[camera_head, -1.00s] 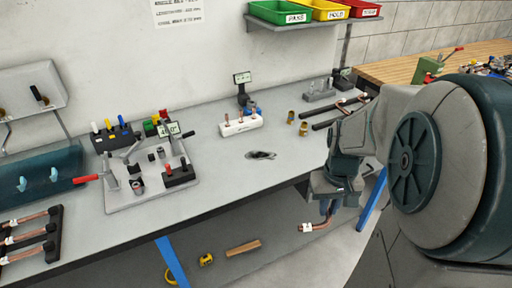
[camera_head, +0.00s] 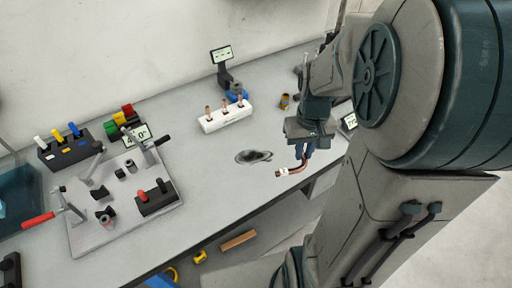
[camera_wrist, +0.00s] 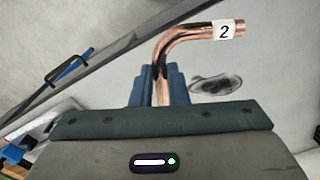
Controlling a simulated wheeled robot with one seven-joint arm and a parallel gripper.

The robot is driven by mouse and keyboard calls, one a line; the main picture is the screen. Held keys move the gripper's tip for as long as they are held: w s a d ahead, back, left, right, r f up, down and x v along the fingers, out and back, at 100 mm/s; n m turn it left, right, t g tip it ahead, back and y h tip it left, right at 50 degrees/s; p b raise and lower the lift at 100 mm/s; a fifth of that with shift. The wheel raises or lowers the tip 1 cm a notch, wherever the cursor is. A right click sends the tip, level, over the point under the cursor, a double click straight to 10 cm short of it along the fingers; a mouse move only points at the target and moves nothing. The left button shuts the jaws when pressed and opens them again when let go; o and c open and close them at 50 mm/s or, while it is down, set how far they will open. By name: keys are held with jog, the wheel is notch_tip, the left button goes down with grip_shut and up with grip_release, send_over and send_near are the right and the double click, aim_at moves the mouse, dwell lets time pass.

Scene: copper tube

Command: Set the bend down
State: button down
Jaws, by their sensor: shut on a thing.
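My gripper (camera_head: 304,153) is shut on the copper bend (camera_head: 297,168), above the front part of the grey bench near its edge. In the wrist view the bend (camera_wrist: 188,35) rises from between the blue fingers (camera_wrist: 162,88) and curves to the right. Its free end carries a white tag (camera_wrist: 225,31) marked "2". A dark smudge (camera_head: 253,157) lies flat on the bench left of the bend, and it also shows in the wrist view (camera_wrist: 216,86). I see a gap between bend and bench, but its height is hard to judge.
A white block (camera_head: 225,119) with upright copper pieces stands behind. A bending jig plate (camera_head: 122,205) with a red-handled lever is at left. A brass fitting (camera_head: 284,101) stands near my arm. The bench (camera_head: 215,190) is bare between jig and smudge.

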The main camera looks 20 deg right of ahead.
jog(key=p, duration=0.2)
send_over(268, 164)
notch_tip(268, 164, down, 6)
jog(key=shift+f, duration=0.1)
jog(key=shift+f+p, duration=0.3)
jog(key=shift+f, duration=1.75)
jog(key=shift+f, duration=0.25)
jog(key=c, duration=1.4)
grip_release()
jog(key=shift+r, duration=0.15)
jog(key=shift+r, duration=0.1)
